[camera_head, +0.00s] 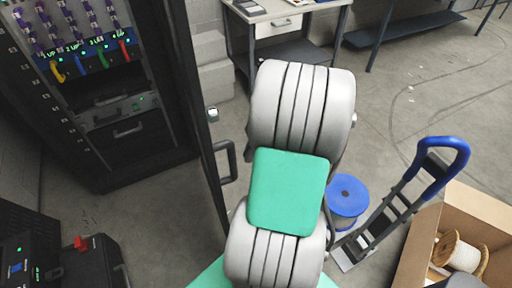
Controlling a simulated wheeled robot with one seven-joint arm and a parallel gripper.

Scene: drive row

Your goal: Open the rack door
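The dark rack (140,165) stands at the left, its front uncovered, with drives, coloured cables and lower units showing inside. The rack door (196,110) is open. It stands out from the rack's right side toward me and shows nearly edge-on. Its dark bar handle (232,161) sticks out to the right from the door's outer face. My white and green arm fills the middle of the view, just right of the door and handle. My gripper is not visible, so I cannot tell whether it touches the door.
A black case with a red part (95,262) stands on the floor at lower left. A blue spool (347,194), a blue-handled hand truck (403,199) and a cardboard box (418,245) are at right. A workbench (283,22) stands behind. Floor is clear before the rack.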

